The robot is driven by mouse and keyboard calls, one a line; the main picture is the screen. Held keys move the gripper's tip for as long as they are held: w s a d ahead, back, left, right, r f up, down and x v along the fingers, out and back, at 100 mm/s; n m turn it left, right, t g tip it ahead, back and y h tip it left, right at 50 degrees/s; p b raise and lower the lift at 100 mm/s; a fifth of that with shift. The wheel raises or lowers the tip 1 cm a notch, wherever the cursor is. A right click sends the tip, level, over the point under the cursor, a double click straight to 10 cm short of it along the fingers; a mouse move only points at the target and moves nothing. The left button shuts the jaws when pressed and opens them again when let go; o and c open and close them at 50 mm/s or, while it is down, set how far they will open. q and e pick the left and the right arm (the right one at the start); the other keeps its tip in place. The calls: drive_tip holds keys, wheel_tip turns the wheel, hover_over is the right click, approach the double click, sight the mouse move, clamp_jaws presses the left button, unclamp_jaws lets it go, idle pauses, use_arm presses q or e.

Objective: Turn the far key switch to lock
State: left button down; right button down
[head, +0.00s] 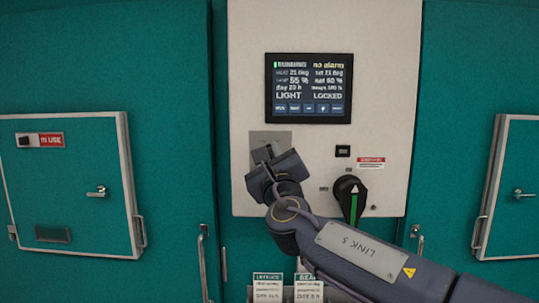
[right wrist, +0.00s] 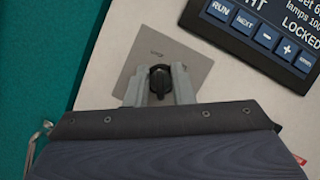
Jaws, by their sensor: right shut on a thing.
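The key switch (right wrist: 160,80) is a black knob on a grey square plate (right wrist: 190,62), seen in the right wrist view. The plate also shows in the head view (head: 283,135), below the display, with the knob hidden there behind my gripper. My right gripper (right wrist: 157,86) is shut on the knob, with one finger on each side of it. In the head view my right gripper (head: 270,158) reaches the plate from the lower right. The display (head: 308,88) reads LOCKED at its lower right and "no alarm" at its top. My left gripper is not in view.
A black rotary handle (head: 350,196) with a green stripe sits right of my gripper, below a small black button (head: 343,151). Teal doors with a left hatch (head: 75,190) and a right hatch (head: 515,180) flank the pale panel (head: 405,60). Two labels (head: 268,288) hang below.

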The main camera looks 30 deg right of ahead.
drive_tip(key=c, duration=1.6)
unclamp_jaws()
drive_tip(key=b+v, duration=0.2)
drive_tip(key=v, duration=0.6)
drive_tip(key=shift+f, duration=0.1)
